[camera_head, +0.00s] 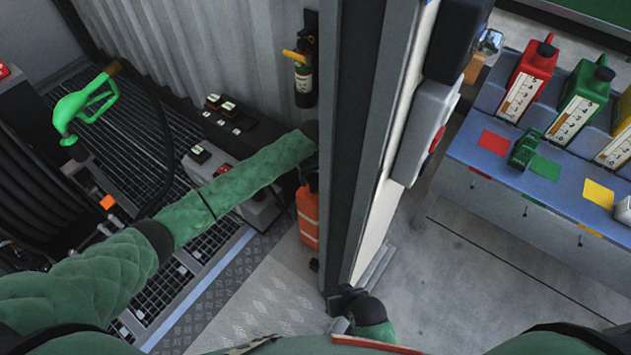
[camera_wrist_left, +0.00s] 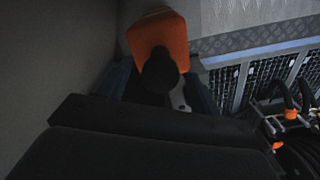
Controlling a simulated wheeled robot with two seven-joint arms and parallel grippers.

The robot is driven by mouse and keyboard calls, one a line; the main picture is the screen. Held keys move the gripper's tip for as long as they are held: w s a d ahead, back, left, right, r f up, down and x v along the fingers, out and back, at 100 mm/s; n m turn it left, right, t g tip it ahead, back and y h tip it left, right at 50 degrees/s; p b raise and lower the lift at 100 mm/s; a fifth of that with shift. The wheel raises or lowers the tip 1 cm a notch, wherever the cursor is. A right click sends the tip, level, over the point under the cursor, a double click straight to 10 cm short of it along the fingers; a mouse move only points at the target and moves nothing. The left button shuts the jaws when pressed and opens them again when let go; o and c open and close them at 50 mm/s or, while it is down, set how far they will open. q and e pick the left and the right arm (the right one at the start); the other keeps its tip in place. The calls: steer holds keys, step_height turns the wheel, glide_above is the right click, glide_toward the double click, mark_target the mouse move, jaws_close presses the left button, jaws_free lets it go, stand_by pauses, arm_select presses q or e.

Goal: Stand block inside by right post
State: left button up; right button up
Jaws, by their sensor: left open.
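The orange block (camera_head: 308,215) with a black knob stands low beside the inner side of the grey post (camera_head: 352,160). Its orange body also shows in the left wrist view (camera_wrist_left: 158,35), with the black knob towards the camera. My left gripper (camera_head: 310,165) is above the block, partly hidden by the post. In the left wrist view my open left fingers (camera_wrist_left: 158,88) lie on either side of the knob; whether they touch it cannot be told. My right gripper (camera_head: 345,302) is at the foot of the post, dark and mostly hidden, its jaws unclear.
A fire extinguisher (camera_head: 303,72) hangs on the corrugated wall. A green fuel nozzle (camera_head: 85,105) and black hose reel are at left over a grating. Black boxes with switches (camera_head: 228,120) stand by the wall. Right of the post, a bench (camera_head: 465,140) holds coloured cans.

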arm_select(q)
step_height(320, 180, up, 7)
steer(key=shift+r, duration=0.4)
arm_select(e)
steer(key=shift+w+r, duration=0.1)
steer(key=shift+r, duration=0.55)
steer(key=shift+f, duration=0.15)
